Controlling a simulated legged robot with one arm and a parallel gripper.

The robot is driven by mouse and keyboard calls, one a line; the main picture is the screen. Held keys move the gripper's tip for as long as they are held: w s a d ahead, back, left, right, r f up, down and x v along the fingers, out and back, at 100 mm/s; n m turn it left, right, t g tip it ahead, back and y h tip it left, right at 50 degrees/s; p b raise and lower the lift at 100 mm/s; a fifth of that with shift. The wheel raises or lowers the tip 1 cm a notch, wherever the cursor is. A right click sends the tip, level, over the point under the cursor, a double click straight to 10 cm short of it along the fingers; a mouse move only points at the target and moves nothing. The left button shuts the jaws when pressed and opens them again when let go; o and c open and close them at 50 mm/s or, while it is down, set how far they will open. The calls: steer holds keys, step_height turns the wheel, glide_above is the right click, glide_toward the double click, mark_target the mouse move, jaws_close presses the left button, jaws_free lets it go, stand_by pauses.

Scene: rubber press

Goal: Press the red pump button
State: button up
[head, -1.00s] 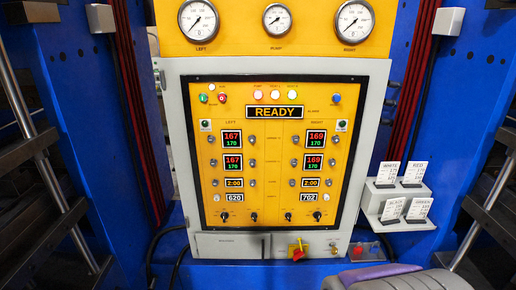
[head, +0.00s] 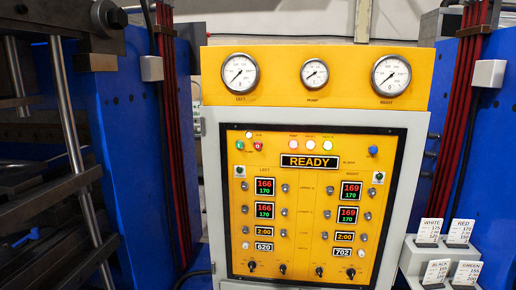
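A small red button (head: 257,146) sits at the upper left of the yellow control panel (head: 300,225) in the head view. A green button (head: 240,145) is just left of it, and a small white lamp (head: 249,134) is above them. The label beside the buttons is too small to read. Nothing covers the red button. My gripper is not in view.
The panel's display (head: 310,162) reads READY, with lit lamps above it. Three gauges (head: 314,73) line the yellow top. Blue press frames (head: 134,150) stand on both sides. Label cards (head: 437,272) stand on a grey holder at lower right.

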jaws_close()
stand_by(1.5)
